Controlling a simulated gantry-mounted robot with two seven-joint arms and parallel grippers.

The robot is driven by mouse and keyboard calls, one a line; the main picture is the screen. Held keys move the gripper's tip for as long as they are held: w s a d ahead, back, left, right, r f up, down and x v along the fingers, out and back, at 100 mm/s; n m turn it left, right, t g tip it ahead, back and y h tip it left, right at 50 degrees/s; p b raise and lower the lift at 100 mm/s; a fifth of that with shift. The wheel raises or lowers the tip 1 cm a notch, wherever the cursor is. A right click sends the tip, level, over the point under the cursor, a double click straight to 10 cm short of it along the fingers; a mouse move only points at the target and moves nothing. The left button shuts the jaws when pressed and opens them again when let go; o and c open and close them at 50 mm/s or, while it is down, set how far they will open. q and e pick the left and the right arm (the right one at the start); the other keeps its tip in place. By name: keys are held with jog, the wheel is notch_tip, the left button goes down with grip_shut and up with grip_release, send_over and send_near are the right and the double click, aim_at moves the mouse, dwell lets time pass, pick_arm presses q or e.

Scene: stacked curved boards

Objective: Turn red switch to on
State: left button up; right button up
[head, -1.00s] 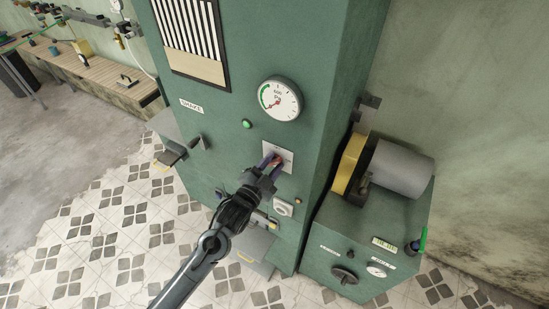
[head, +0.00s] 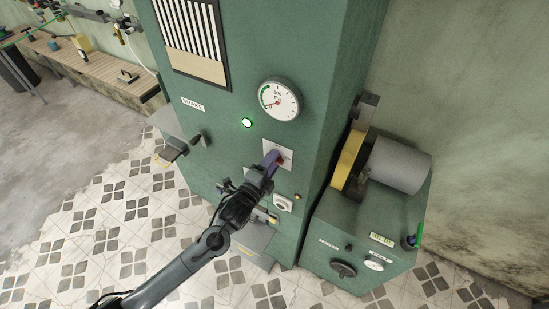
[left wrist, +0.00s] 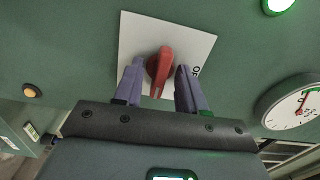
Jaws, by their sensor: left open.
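The red switch (left wrist: 160,68) is a rotary knob on a white square plate (left wrist: 205,45) on the green cabinet front. In the left wrist view the knob sits between the two purple fingers of my left gripper (left wrist: 159,72), with a gap on each side, so the gripper is open around it. Dark lettering shows on the plate by the right finger, partly covered. In the head view my left gripper (head: 272,163) hides most of the knob, and the plate (head: 286,150) shows around it. My right gripper is not in view.
A green lamp (head: 247,123) glows brightly above left of the plate, with a round gauge (head: 278,99) higher up. A grinder-like machine (head: 395,165) stands to the right on a green box.

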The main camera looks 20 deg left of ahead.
pick_arm(q)
jog(key=s+a+p, duration=0.1)
jog(key=s+p, duration=0.2)
jog(key=s, duration=0.3)
jog(key=shift+s+a+p, duration=0.15)
jog(key=shift+s+p, duration=0.25)
jog(key=s+a+n+g+y+p, duration=0.1)
jog(key=s+n+g+p, duration=0.2)
jog(key=s+n+g, duration=0.4)
jog(key=s+a+n+g+y+p, duration=0.2)
jog(key=s+n+g, duration=0.5)
jog(key=s, duration=1.4)
jog(key=n+p, duration=0.1)
jog(key=n, duration=0.2)
jog(key=shift+s+a+f+n, duration=0.15)
jog(key=shift+s+n, duration=0.15)
